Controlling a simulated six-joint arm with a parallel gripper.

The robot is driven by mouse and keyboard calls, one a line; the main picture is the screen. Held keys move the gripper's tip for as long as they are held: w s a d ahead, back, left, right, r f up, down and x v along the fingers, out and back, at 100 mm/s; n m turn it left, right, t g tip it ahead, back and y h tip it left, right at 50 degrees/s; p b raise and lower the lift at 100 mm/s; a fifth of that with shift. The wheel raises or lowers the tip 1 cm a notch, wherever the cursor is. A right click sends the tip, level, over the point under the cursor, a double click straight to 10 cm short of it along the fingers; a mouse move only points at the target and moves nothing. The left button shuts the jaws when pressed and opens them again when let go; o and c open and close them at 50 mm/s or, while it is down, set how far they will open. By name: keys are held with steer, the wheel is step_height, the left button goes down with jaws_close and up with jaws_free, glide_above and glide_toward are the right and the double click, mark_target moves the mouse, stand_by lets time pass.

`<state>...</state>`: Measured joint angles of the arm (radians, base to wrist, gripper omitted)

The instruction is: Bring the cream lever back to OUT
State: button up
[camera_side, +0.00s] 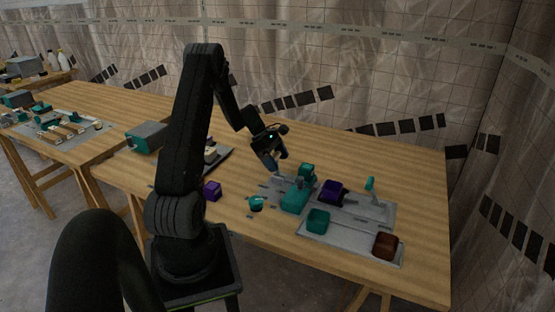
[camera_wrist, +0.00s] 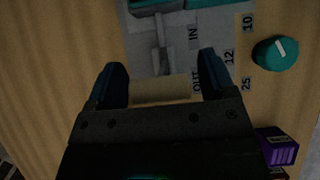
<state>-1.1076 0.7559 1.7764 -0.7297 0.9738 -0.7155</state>
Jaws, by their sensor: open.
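The cream lever (camera_wrist: 161,91) shows in the wrist view as a pale crossbar on a grey shaft, beside the OUT label (camera_wrist: 197,80) and below the IN label (camera_wrist: 193,38). My gripper (camera_wrist: 161,66) is open, with one dark finger on each side of the crossbar. I cannot tell whether either finger touches it. The lever cannot be made out there.
A teal knob (camera_wrist: 274,53) with number labels sits right of the lever. A purple box (camera_wrist: 279,147) is at lower right. Teal blocks (camera_side: 295,200), a purple block (camera_side: 332,191) and a brown block (camera_side: 385,245) stand on the panel. The wooden table's far right is clear.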

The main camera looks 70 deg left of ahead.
steer(key=shift+w+d+g+y, duration=0.55)
steer(key=shift+w+g+y, duration=0.05)
steer(key=shift+g+y, duration=0.1)
steer(key=w+d+g+y, duration=0.1)
steer(key=w+d+f+g+y, duration=0.1)
steer(key=g+y, duration=0.1)
steer(key=shift+r+g+y, duration=0.3)
steer(key=shift+r+y, duration=0.1)
step_height(320, 180, up, 13)
steer(key=s+d+r+m+t, duration=0.1)
steer(key=d+r+m, duration=0.2)
steer(key=d, duration=0.4)
steer(key=d+r+m+t, duration=0.1)
steer(key=d+r+m, duration=0.2)
steer(key=d+m, duration=0.3)
steer(key=s+d+r+m+y, duration=0.1)
steer(key=d+r+m, duration=0.3)
steer(key=d, duration=0.5)
steer(key=shift+s+d+m+t, duration=0.15)
steer(key=shift+s+m+t, duration=0.15)
steer(key=shift+m+t, duration=0.15)
steer(key=shift+c, duration=0.2)
